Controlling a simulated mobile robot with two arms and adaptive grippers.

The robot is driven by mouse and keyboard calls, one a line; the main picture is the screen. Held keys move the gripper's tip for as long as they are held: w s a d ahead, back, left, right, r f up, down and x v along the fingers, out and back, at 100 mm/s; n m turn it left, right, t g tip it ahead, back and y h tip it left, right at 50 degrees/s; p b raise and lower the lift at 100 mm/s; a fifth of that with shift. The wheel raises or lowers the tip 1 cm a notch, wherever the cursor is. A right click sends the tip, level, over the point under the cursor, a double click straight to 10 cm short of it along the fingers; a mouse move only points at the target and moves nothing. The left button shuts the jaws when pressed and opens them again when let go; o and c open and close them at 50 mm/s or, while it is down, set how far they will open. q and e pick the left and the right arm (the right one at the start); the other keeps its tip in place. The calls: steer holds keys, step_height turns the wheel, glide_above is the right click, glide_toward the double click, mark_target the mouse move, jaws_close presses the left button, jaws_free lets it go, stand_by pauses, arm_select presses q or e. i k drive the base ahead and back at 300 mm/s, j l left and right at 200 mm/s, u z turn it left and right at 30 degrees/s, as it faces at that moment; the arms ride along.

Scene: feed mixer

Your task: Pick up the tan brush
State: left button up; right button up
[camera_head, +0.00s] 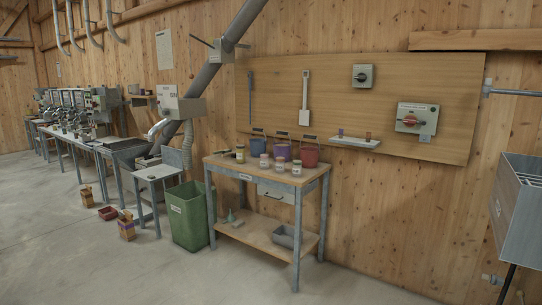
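I cannot make out a tan brush for certain. A small dark item (229,154) lies at the left end of the wooden workbench top (240,165); it is too small to identify. A pale long-handled tool (305,100) and a darker long-handled tool (251,100) hang on the wooden wall board. A small green item (231,215) stands on the bench's lower shelf. Neither of my grippers is in view.
Jars (279,164) and coloured tubs (282,151) crowd the bench top. A green bin (188,215) stands left of the bench, and a grey tray (286,236) sits on its shelf. Small boxes (126,226) lie on the floor. The floor (170,280) in front is clear.

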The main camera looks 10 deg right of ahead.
mark_target(233, 154)
steer(key=z, duration=1.35)
steer(key=u, duration=1.35)
steer(key=i+z, duration=0.25)
steer(key=i, duration=1.75)
